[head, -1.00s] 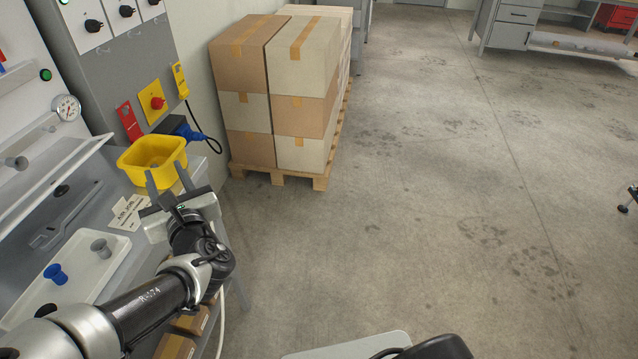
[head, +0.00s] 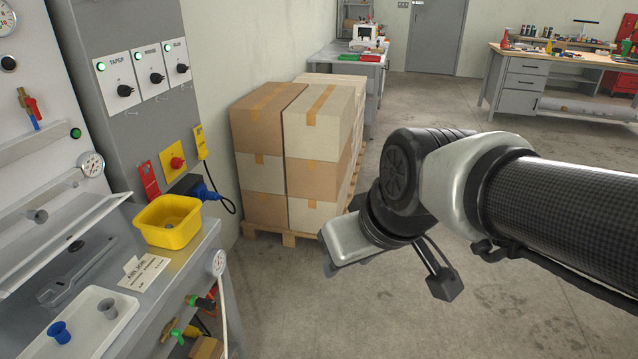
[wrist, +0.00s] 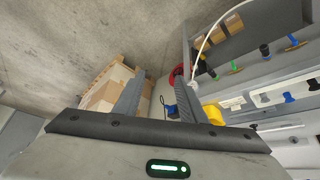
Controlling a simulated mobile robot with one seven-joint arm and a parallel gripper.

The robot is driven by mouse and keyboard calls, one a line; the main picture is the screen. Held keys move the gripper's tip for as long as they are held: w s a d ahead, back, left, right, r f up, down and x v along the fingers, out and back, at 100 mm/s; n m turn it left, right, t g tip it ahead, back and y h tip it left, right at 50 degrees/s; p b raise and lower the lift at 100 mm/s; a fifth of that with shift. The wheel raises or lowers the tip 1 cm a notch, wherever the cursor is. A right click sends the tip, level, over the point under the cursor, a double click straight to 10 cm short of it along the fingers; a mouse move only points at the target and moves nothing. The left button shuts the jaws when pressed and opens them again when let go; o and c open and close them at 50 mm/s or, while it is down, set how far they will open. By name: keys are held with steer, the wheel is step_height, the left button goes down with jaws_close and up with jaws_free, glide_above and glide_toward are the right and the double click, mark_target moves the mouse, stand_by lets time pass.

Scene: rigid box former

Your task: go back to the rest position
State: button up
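My gripper (head: 340,246) hangs over open floor at the middle of the head view, right of the workbench and in front of the stacked cartons. In the wrist view its two fingers (wrist: 159,82) stand apart with nothing between them, so it is open and empty. In the head view the fingers are partly hidden behind the gripper body. My arm reaches in from the right edge, bent at the wrist.
The workbench (head: 176,268) at left carries a yellow bin (head: 168,236), a white tray (head: 118,325) with a blue and a grey piece, and a label card (head: 143,272). Cartons (head: 262,125) stand on a pallet (head: 285,238). Floor right of the bench is clear.

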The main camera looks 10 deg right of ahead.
steer(key=s+d+m, duration=0.1)
steer(key=s+d+r+m+h, duration=0.1)
steer(key=s, duration=0.1)
steer(key=s+m, duration=0.1)
steer(key=s, duration=0.1)
steer(key=shift+d+r, duration=0.4)
